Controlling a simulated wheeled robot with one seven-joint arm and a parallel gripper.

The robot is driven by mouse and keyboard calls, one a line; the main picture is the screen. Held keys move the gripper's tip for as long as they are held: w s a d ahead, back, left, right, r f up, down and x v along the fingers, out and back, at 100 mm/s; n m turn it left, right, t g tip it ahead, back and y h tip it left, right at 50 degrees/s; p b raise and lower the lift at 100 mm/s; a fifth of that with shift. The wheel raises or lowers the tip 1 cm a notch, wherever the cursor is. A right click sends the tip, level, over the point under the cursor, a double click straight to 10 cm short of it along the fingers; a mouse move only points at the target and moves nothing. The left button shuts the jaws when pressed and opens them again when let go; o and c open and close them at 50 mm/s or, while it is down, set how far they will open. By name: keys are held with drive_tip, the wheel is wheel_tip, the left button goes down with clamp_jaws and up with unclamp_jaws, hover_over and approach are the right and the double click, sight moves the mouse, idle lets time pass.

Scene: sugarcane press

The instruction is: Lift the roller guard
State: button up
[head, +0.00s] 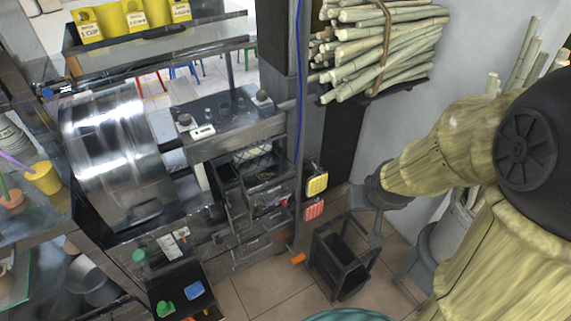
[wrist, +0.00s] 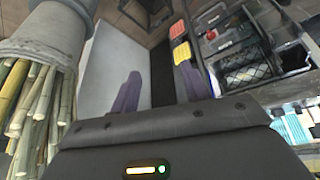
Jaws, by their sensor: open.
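The roller guard (head: 112,152) appears to be the large, shiny, curved metal cover on the press at the left of the head view. It is seated over the machine, and the rollers under it are hidden. I cannot make it out in the wrist view. My gripper (wrist: 160,90) shows in the wrist view with its two purple fingers apart and nothing between them. In the head view my arm reaches in from the right, and its end is well to the right of the guard, not touching it.
A tied cane bundle (head: 375,45) sits on a wall shelf. A yellow switch box (head: 317,184) and a red one (head: 314,209) are on the post between my arm and the press. A dark stand (head: 340,262) is on the floor. A cane-filled grey bucket (wrist: 45,40) is close on the left.

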sight(283, 153)
drive_tip(key=w+a+f+n+t+y+b, duration=0.3)
drive_tip(key=w+a+f+t+y+b, duration=0.2)
drive_tip(key=w+f+b, duration=0.3)
drive_tip(key=w+a+f+n+t+y+b, duration=0.3)
drive_tip(key=w+f+b, duration=0.5)
drive_tip(key=b, duration=0.8)
drive_tip(key=a+t+y, duration=0.1)
drive_tip(key=a+y, duration=0.1)
drive_tip(key=a, duration=0.1)
drive_tip(key=shift+w+t, duration=0.3)
drive_tip(key=shift+t, duration=0.1)
drive_tip(key=b+x, duration=0.1)
drive_tip(key=x, duration=1.6)
drive_tip(key=shift+w+a+b, duration=0.15)
drive_tip(key=shift+w+b, duration=0.05)
drive_tip(key=shift+b, duration=0.15)
clamp_jaws()
